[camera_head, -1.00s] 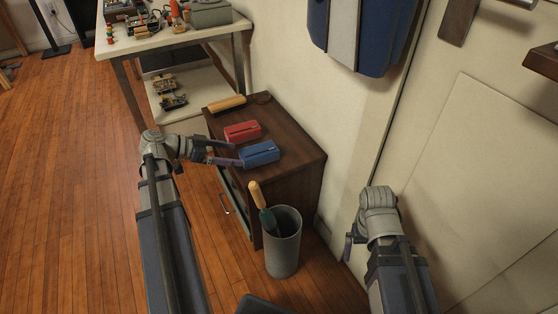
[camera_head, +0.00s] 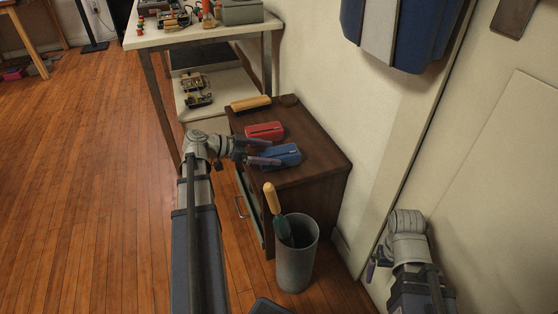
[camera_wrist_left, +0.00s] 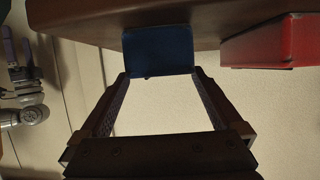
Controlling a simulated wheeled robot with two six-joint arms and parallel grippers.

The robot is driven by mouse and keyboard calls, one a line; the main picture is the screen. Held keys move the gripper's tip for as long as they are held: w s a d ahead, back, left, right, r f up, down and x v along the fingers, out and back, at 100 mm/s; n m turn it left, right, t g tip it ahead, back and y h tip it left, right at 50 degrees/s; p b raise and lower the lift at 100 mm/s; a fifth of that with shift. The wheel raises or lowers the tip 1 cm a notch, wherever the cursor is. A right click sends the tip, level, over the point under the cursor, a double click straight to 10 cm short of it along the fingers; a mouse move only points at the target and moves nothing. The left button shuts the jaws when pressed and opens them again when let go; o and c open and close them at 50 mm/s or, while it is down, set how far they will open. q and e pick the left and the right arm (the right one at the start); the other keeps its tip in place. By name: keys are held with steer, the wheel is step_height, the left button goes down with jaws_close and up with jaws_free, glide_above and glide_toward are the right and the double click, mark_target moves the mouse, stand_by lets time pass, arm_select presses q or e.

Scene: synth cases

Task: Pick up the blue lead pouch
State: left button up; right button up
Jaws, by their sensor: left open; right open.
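The blue lead pouch (camera_head: 287,157) lies on top of the dark brown cabinet, near its front edge. My left gripper (camera_head: 270,152) is open, and its fingers reach the pouch's left end in the head view. In the left wrist view the pouch (camera_wrist_left: 157,48) appears between the two open fingertips (camera_wrist_left: 160,74), with nothing clamped. Whether a finger touches it I cannot tell. My right gripper (camera_head: 371,268) is low at the right, beside the wall, mostly hidden by its own arm and away from the pouch.
A red pouch (camera_head: 265,131) lies just behind the blue one; it also shows in the left wrist view (camera_wrist_left: 272,45). The cabinet (camera_head: 325,165) also holds a wooden-handled brush (camera_head: 251,103). A grey bin (camera_head: 296,262) with a trowel (camera_head: 273,200) stands in front. The wall is close on the right.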

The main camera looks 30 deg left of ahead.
mark_target(276, 153)
arm_select(q)
steer(key=shift+b+x, duration=1.15)
steer(key=shift+x, duration=1.5)
steer(key=shift+a, duration=0.15)
steer(key=c, duration=1.2)
steer(key=shift+r, duration=0.1)
step_height(276, 153, up, 10)
steer(key=p, duration=1)
